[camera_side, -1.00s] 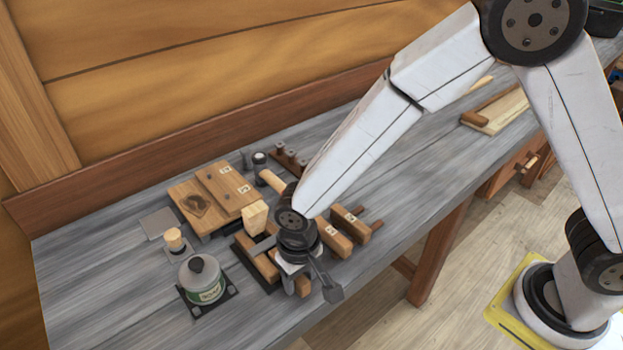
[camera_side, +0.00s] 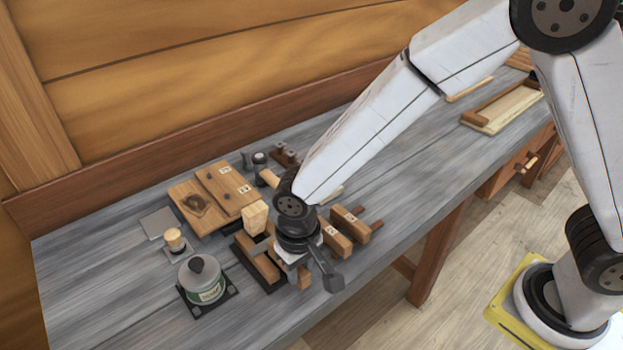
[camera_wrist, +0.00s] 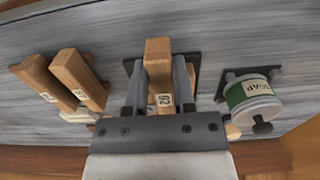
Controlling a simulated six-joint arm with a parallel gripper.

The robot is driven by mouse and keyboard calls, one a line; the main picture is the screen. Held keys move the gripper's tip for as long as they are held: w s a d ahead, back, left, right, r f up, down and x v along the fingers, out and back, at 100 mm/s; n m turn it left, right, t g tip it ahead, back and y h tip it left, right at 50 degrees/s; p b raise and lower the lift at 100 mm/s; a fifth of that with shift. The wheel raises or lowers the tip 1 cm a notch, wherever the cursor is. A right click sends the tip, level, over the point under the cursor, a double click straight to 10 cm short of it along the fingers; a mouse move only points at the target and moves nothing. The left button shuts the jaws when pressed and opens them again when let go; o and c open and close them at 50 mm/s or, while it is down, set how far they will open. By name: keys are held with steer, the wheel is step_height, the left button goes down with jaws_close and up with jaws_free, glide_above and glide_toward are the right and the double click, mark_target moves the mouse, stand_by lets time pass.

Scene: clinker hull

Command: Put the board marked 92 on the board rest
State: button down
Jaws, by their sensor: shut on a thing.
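My gripper (camera_wrist: 161,88) is shut on a wooden block (camera_wrist: 158,60) with a small white label whose number I cannot read for certain. In the side view my gripper (camera_side: 297,268) is low over the front of the bench, and my wrist hides much of this block. A dark base (camera_wrist: 131,66) shows on both sides of the block; I cannot tell whether they touch. Flat wooden boards (camera_side: 226,187) with small white labels lie stacked at the back left, the lower one with a dark knot. Their numbers are too small to read. I cannot tell which thing is the board rest.
A green-labelled soap tin (camera_side: 202,279) stands on a dark pad left of my gripper. Two labelled wooden blocks (camera_side: 343,231) lie to its right. A pale wooden block (camera_side: 255,217) stands close behind.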

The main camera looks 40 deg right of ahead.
steer(key=shift+r, duration=1.65)
steer(key=w+d, duration=0.1)
steer(key=d, duration=0.6)
steer(key=w+d+r, duration=0.1)
steer(key=d, duration=0.3)
steer(key=shift+w+d+r, duration=0.1)
steer(key=shift+w, duration=0.2)
steer(key=r, duration=0.1)
glide_above(378, 226)
steer(key=shift+f, duration=0.15)
steer(key=shift+f, duration=3.85)
steer(key=shift+f, duration=0.1)
